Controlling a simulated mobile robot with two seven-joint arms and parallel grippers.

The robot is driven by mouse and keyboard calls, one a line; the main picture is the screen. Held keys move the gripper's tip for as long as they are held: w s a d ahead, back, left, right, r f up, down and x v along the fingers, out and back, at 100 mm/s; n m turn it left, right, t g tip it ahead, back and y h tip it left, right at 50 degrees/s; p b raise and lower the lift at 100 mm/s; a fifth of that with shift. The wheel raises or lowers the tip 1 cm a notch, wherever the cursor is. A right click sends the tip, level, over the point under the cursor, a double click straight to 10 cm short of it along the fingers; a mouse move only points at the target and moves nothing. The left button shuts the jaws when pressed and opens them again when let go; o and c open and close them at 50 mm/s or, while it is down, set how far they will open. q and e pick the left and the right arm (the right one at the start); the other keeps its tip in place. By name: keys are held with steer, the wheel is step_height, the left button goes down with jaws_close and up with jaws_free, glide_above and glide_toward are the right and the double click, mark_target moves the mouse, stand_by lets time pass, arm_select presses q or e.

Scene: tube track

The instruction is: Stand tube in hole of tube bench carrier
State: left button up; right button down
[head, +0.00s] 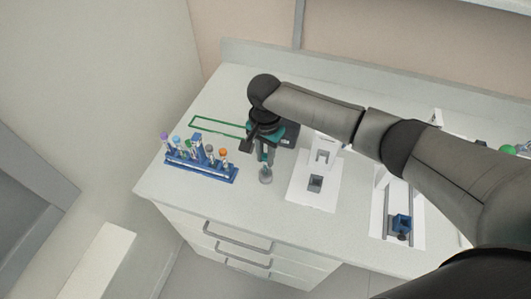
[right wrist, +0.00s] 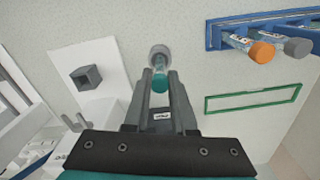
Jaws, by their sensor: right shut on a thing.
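My right gripper (head: 265,160) is shut on a teal-capped tube, pointing down over the front left of the bench. In the right wrist view the teal cap (right wrist: 160,82) shows between the fingertips (right wrist: 161,86). A small round grey carrier (head: 265,177) is on the bench directly below the fingers. It also shows just beyond the cap in the right wrist view (right wrist: 159,54). The tube's lower end lines up with the carrier, but I cannot tell whether it is in the hole or just above. My left gripper is not in view.
A blue rack (head: 205,170) with several capped tubes stands to the left. A green rectangular outline (head: 215,122) lies behind it. A white plate with a grey square socket (head: 315,183) is right of the gripper. Farther right is a track with a blue block (head: 401,223).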

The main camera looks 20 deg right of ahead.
steer(key=shift+f, duration=0.5)
stand_by(0.4)
steer(key=c, duration=0.7)
jaws_free()
steer(key=shift+o, duration=0.2)
steer(key=shift+r, duration=0.1)
step_height(320, 180, up, 15)
steer(key=p, duration=0.1)
